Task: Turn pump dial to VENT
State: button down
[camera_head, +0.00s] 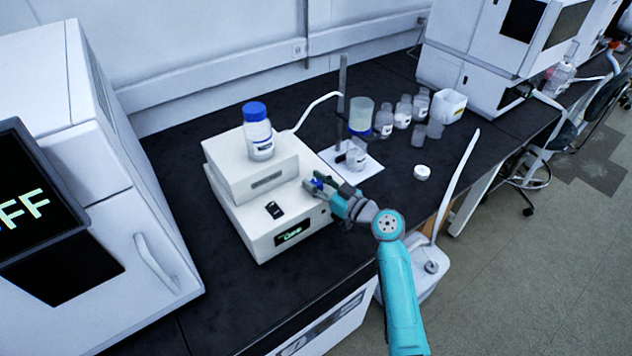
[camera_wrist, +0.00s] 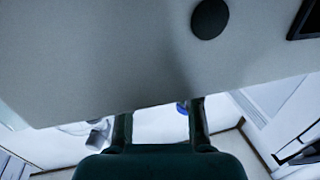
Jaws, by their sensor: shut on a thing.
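The pump is a white two-tier box (camera_head: 262,218) on the black bench, with a small lit green display (camera_head: 292,234) on its front. A small blue dial (camera_head: 318,184) sits at its right side, and my gripper (camera_head: 322,186) is closed around it there. In the wrist view, my two dark fingers (camera_wrist: 160,120) stand below the edge of a pale housing (camera_wrist: 110,55), and a bit of blue (camera_wrist: 182,107) shows beside the right finger. The dial's markings and pointer cannot be read.
A blue-capped bottle (camera_head: 258,132) stands on the pump. A stirrer plate (camera_head: 362,172) with a stand and flask lies behind my gripper, with several bottles (camera_head: 403,112) beyond. A large white instrument (camera_head: 75,130) fills the left. A black round knob (camera_wrist: 209,18) shows in the wrist view.

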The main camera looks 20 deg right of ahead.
jog(key=shift+n+g+y, duration=0.5)
jog(key=shift+n+y, duration=0.1)
jog(key=shift+y, duration=0.2)
jog(key=c, duration=0.8)
grip_release()
jog(key=shift+o, duration=0.2)
jog(key=v, duration=1.2)
